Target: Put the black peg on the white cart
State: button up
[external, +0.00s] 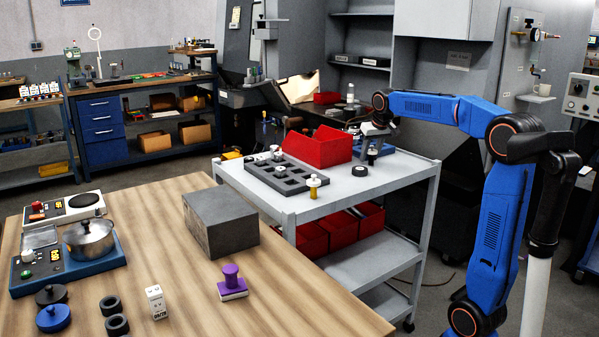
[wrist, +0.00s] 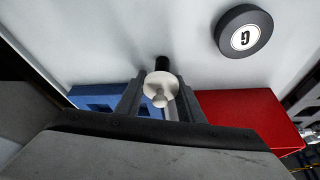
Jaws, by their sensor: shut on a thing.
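My gripper (external: 374,142) is over the back right part of the white cart (external: 335,197), pointing down. It is shut on the black peg (external: 372,156), which has a pale round head. In the wrist view, the pale head (wrist: 161,84) sits between the two fingers of my gripper (wrist: 159,97), and the peg's black body (wrist: 162,63) shows beyond it. The peg looks upright, with its lower end at or just above the cart top; I cannot tell whether it touches. The cart top also fills much of the wrist view (wrist: 110,40).
A black puck marked G (wrist: 244,31) lies near the peg, also in the external view (external: 360,171). A red bin (external: 318,148), a dark slotted tray (external: 262,181) and a yellowish peg (external: 314,187) stand on the cart. A blue object (wrist: 90,97) is close to the gripper. The cart's front right is clear.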

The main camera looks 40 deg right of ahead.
jog(key=o, duration=1.2)
jog(key=shift+f, duration=0.1)
jog(key=v, duration=1.2)
jog(key=shift+s, duration=0.1)
